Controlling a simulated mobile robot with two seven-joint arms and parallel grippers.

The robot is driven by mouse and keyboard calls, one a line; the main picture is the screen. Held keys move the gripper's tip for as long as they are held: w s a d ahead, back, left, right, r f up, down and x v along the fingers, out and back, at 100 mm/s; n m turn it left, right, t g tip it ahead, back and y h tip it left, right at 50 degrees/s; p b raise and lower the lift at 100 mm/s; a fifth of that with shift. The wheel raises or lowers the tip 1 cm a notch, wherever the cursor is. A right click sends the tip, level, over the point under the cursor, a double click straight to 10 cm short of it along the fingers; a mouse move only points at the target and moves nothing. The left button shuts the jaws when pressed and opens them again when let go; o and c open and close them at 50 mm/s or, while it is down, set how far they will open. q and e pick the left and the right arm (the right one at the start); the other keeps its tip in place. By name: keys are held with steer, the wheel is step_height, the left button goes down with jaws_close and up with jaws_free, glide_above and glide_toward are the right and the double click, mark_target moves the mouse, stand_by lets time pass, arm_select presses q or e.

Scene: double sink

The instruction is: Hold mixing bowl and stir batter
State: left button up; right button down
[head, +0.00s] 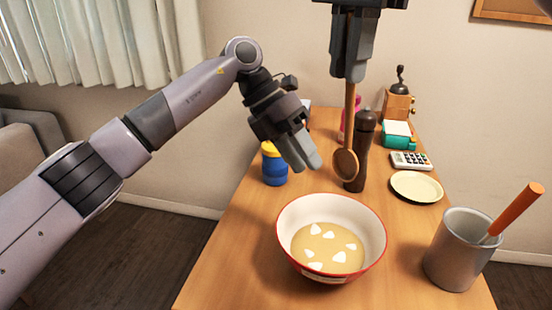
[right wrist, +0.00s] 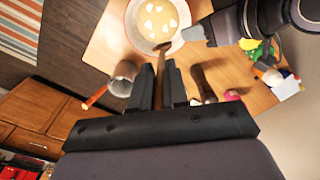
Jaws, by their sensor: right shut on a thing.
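The mixing bowl (head: 376,225), white inside with a red outside, stands on the wooden table. It holds tan batter with several white lumps. My right gripper (head: 350,75) is shut on a wooden spoon (head: 346,160), which hangs down beyond the bowl, outside its rim in the head view. In the right wrist view the spoon (right wrist: 166,72) points from between the fingers toward the bowl (right wrist: 187,28). My left gripper (head: 304,155) is above the table, just beyond the bowl's back left rim, apart from it. Its fingers look close together, but whether they are open or shut is unclear.
A metal canister (head: 457,255) with an orange-handled tool stands to the right of the bowl. Behind are a pepper mill (head: 361,150), a plate (head: 416,187), a calculator (head: 411,161), a coffee grinder (head: 397,104) and a blue jar (head: 274,168) with a yellow lid.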

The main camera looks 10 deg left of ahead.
mark_target(292, 214)
arm_select(q)
steer(key=a+f+n+y, duration=0.1)
steer(key=a+n+y, duration=0.1)
steer(key=a+y, duration=0.2)
steer(key=x, duration=1.2)
steer(key=shift+s, duration=0.1)
jaws_close()
arm_select(e)
steer(key=shift+f, duration=0.1)
